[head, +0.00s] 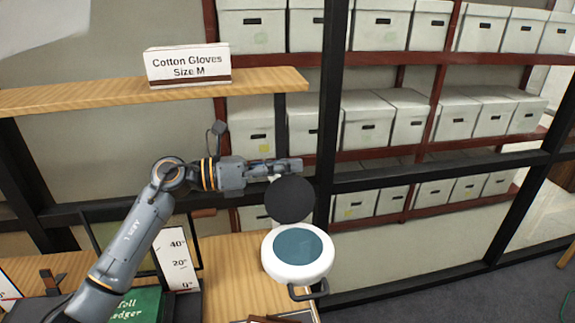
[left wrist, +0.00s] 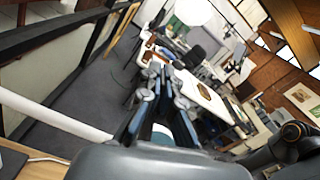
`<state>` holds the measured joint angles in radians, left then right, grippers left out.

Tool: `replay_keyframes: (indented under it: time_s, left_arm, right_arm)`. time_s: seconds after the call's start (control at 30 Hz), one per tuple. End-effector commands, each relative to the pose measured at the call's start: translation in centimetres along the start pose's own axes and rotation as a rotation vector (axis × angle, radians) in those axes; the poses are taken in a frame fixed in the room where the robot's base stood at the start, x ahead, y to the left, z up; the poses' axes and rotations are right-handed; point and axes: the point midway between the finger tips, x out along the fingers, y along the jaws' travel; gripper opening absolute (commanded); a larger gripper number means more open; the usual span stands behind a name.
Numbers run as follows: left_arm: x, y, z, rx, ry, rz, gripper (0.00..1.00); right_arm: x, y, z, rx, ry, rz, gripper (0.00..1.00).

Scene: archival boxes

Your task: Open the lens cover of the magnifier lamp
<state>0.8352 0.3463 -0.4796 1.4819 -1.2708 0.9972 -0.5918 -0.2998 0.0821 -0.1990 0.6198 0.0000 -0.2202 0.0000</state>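The magnifier lamp (head: 270,267) has a white round head with a teal lens (head: 303,246) at the right end of the wooden desk. Its dark round lens cover (head: 290,200) stands raised behind the lens, which is uncovered. My left gripper (head: 298,164) is level, pointing right, just above the cover's top edge; I cannot tell whether it touches the cover. In the left wrist view the left gripper's fingers (left wrist: 162,75) come close together at the tips, with nothing seen held between them. My right gripper is not in view.
A wooden shelf with a "Cotton Gloves Size M" box (head: 188,66) is above my left arm. Dark metal posts and rails (head: 331,110) stand behind the lamp, before racks of archival boxes (head: 365,119). A green ledger (head: 137,305) and an angle-marked card (head: 178,262) are at lower left.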

Motion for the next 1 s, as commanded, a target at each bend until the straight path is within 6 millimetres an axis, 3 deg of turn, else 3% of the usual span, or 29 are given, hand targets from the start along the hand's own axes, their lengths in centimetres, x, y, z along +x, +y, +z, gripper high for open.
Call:
replay_keyframes:
  time_s: [0.3,0.7,1.0]
  left_arm:
    - [0.0,0.0,-0.1,0.008,0.000,0.001,0.00]
    - [0.0,-2.3,-0.5,0.204,-0.001,0.002,0.00]
    - [0.0,-2.7,-0.2,0.223,-0.001,0.001,0.00]
  right_arm:
    - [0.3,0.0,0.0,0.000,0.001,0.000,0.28]
    - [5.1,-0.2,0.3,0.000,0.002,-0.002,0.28]
    - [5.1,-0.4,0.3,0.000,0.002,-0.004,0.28]
